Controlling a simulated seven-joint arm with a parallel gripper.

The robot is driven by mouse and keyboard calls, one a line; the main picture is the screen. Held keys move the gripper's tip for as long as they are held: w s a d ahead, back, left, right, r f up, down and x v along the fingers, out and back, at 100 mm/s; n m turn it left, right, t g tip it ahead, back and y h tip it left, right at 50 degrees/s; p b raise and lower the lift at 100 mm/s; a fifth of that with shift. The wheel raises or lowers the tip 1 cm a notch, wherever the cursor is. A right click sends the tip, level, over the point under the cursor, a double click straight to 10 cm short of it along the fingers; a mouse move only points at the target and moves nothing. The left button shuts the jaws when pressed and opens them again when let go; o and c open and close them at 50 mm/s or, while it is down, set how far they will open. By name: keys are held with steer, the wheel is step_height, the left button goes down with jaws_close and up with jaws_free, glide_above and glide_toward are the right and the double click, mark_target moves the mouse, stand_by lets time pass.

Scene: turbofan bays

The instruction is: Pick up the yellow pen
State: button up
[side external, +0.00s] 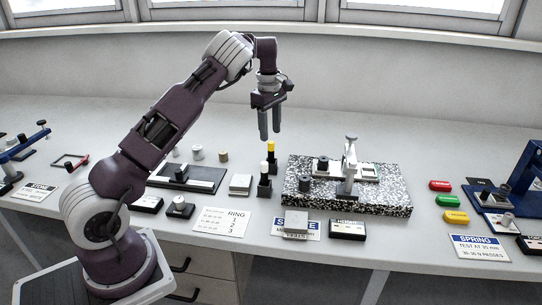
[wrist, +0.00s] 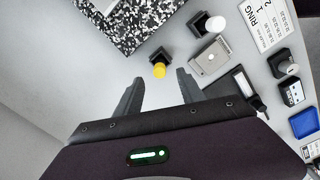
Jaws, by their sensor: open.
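The yellow pen (side external: 271,146) stands upright in a small black holder (side external: 272,158), with its yellow end up. In the wrist view its yellow end (wrist: 159,71) appears between and just beyond the fingertips. My gripper (side external: 270,131) is open and empty, pointing down, with its fingertips close above the pen in the side view. I cannot tell the exact gap between the fingertips and the pen.
A white-topped pen (side external: 264,167) stands in another black holder just in front. A speckled granite block (side external: 300,196) with a gauge stand (side external: 350,165) lies close on the right. A grey block (side external: 240,184) and a black tray (side external: 205,178) lie to the left. The bench behind is clear.

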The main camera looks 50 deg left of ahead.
mark_target(271, 150)
step_height(271, 150, down, 9)
steer(key=shift+w+r, duration=0.1)
jaws_close()
